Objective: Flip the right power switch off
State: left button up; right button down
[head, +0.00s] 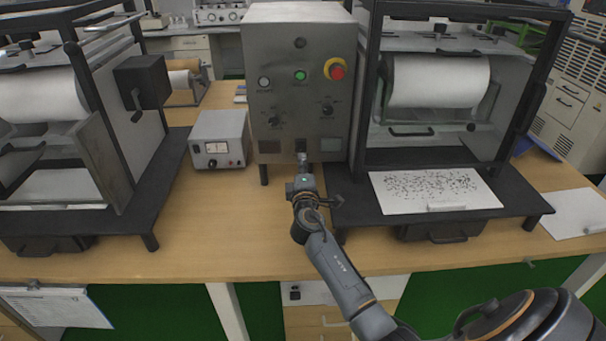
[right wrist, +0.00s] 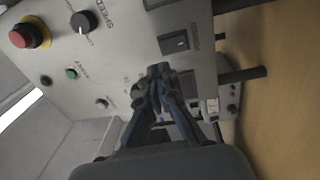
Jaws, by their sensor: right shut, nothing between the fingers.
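A grey control box (head: 285,85) stands upright at the back middle of the table. In the right wrist view this black rocker switch (right wrist: 174,43) sits in a square frame beside a small printed label. I cannot tell which way it is set. My right gripper (head: 303,157) is in front of the box's lower edge, close to the switch. In the right wrist view its fingertips (right wrist: 159,70) are together and empty, just beside the switch; contact is unclear. My left gripper is not in view.
The box also carries a red stop button (head: 337,72), a green button (head: 300,76) and black knobs (head: 327,108). A small meter box (head: 218,140) stands to the left. Black-framed roller machines flank the box. The table front (head: 215,230) is clear.

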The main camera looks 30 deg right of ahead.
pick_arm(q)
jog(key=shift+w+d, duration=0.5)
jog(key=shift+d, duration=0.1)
pick_arm(e)
jog(key=s+a+r, duration=0.1)
jog(key=s+a, duration=0.2)
jog(key=s, duration=0.2)
jog(key=shift+s+a, duration=0.25)
jog(key=shift+s, duration=0.05)
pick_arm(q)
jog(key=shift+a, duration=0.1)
pick_arm(e)
jog(key=shift+r, duration=0.1)
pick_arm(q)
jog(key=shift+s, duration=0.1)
